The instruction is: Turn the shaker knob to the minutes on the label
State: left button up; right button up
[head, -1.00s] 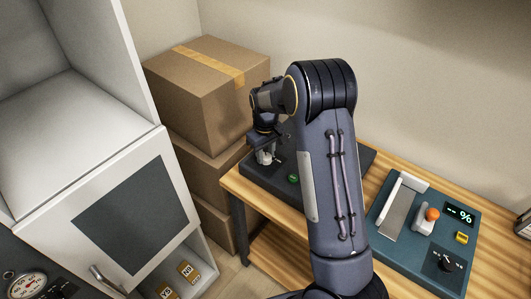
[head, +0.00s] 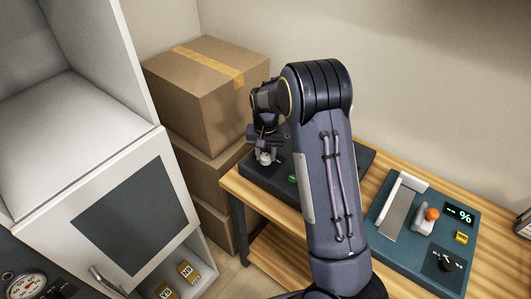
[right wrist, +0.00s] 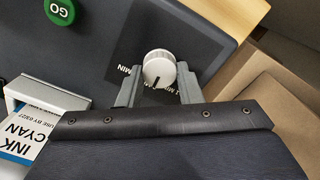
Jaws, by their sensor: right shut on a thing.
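The shaker knob (right wrist: 158,70) is a white round knob with a dark pointer line, on a dark dial plate with partly covered "MIN" markings. My right gripper (right wrist: 159,88) has its two grey fingers on either side of the knob and is shut on it. In the head view my right gripper (head: 264,156) is at the left end of the dark shaker base (head: 258,180), and the knob is a small pale shape there. A white and blue card (right wrist: 30,130) reading "INK CYAN" and "USE BY 03/27" shows in the wrist view. My left gripper is out of view.
A green GO button (head: 292,178) is on the shaker near my arm. Stacked cardboard boxes (head: 205,95) are behind the gripper. A white cabinet (head: 75,135) is left.

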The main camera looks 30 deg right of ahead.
aim_at(266, 156)
jog(key=shift+r+m, duration=0.1)
jog(key=shift+m, duration=0.4)
jog(key=o, duration=1)
notch_tip(266, 156, up, 8)
jog(key=shift+f+b, duration=0.15)
jog(key=shift+b, duration=0.15)
